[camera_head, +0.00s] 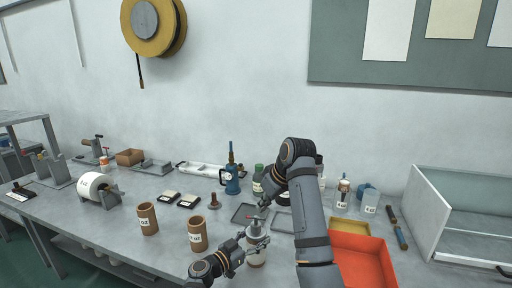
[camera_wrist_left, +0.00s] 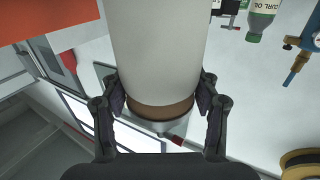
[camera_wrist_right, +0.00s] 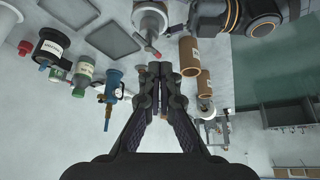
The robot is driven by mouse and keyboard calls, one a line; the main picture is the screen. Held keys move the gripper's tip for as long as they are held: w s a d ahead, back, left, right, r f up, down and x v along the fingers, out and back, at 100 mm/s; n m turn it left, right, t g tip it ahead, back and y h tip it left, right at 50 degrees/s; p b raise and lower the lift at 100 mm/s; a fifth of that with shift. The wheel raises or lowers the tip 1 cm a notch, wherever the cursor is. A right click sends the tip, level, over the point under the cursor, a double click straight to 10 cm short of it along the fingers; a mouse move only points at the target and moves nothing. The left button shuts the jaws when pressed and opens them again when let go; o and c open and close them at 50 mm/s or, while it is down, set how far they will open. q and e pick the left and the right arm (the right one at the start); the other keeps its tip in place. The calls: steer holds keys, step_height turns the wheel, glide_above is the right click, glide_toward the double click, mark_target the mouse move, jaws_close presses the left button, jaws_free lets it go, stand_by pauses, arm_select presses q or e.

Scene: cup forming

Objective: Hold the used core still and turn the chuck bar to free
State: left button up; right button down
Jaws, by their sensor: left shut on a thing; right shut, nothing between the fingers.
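The used core, a pale cylinder (camera_head: 257,257) with a brown end, stands low at the front middle of the bench in the head view. In the left wrist view the pale core (camera_wrist_left: 157,50) fills the middle, and my left gripper (camera_wrist_left: 160,100) is shut around it near its brown rim. A metal chuck (camera_wrist_left: 165,128) sits at that end, with the red-tipped chuck bar (camera_wrist_left: 177,140) sticking out. The red-tipped bar also shows in the right wrist view (camera_wrist_right: 156,53). My right gripper (camera_wrist_right: 155,72) is shut and empty, close to the chuck bar but apparently apart from it.
Brown labelled tubes (camera_head: 148,219) stand to the left. Dark flat trays (camera_head: 245,213) lie behind the core. A blue torch-like tool (camera_head: 232,181) and a green-capped bottle (camera_head: 257,180) stand further back. An orange-red bin (camera_head: 366,262) is at the right, partly behind my right arm.

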step_height(320, 180, down, 7)
steer(key=shift+r, duration=0.2)
steer(key=shift+w+a, duration=0.15)
steer(key=shift+w, duration=0.5)
stand_by(1.0)
steer(key=shift+w+d, duration=0.15)
steer(key=shift+d, duration=0.25)
steer(key=shift+w+d, duration=0.6)
steer(key=shift+w+d, duration=0.1)
steer(key=shift+w, duration=0.15)
stand_by(0.3)
steer(key=shift+d, duration=0.1)
step_height(320, 180, up, 6)
steer(key=shift+s+d, duration=0.2)
steer(key=shift+d, duration=0.05)
stand_by(0.6)
